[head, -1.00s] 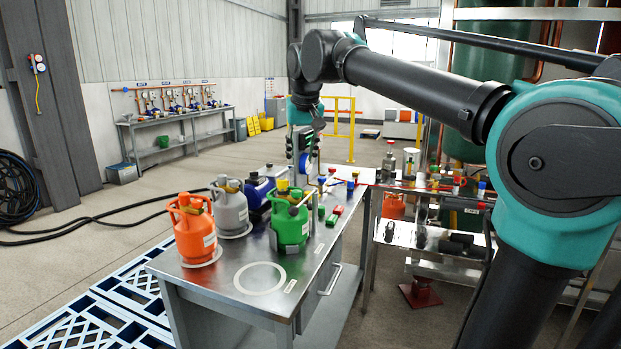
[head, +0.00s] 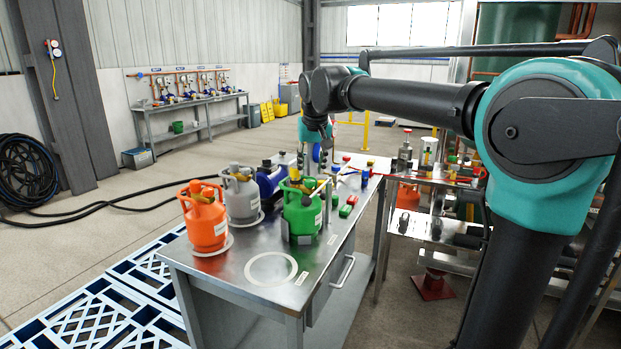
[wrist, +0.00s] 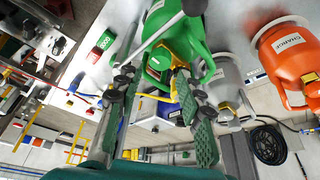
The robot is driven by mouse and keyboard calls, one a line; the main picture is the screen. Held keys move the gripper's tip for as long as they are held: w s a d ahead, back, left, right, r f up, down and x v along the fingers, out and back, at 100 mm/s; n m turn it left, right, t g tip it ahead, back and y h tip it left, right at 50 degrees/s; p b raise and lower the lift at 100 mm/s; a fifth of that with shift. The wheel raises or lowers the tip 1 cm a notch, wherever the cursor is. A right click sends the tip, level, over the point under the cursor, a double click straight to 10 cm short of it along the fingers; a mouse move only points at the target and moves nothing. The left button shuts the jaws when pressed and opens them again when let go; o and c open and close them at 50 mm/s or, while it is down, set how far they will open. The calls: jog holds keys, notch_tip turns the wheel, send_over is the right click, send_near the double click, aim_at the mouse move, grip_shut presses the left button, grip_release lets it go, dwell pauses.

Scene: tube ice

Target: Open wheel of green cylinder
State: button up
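The green cylinder (head: 302,222) stands upright on the steel bench (head: 230,277). In the wrist view the green cylinder (wrist: 178,38) is at the top centre, upside down, with its brass valve and a small green wheel (wrist: 157,65) below its collar. My gripper (wrist: 160,88) is open, with one green-padded finger left of the valve and one right of it. It appears empty; contact with the wheel cannot be told. In the head view my gripper is low behind the green cylinder's top, and its fingers are mostly hidden.
The orange cylinder (head: 205,224) and grey cylinder (head: 241,198) stand left of the green one. A blue vacuum pump (head: 271,181) is behind. Small red and green blocks (head: 347,209) lie to the right. An empty white ring (head: 271,268) marks the bench front.

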aim_at(310, 181)
jog(key=shift+x, duration=2.35)
grip_shut()
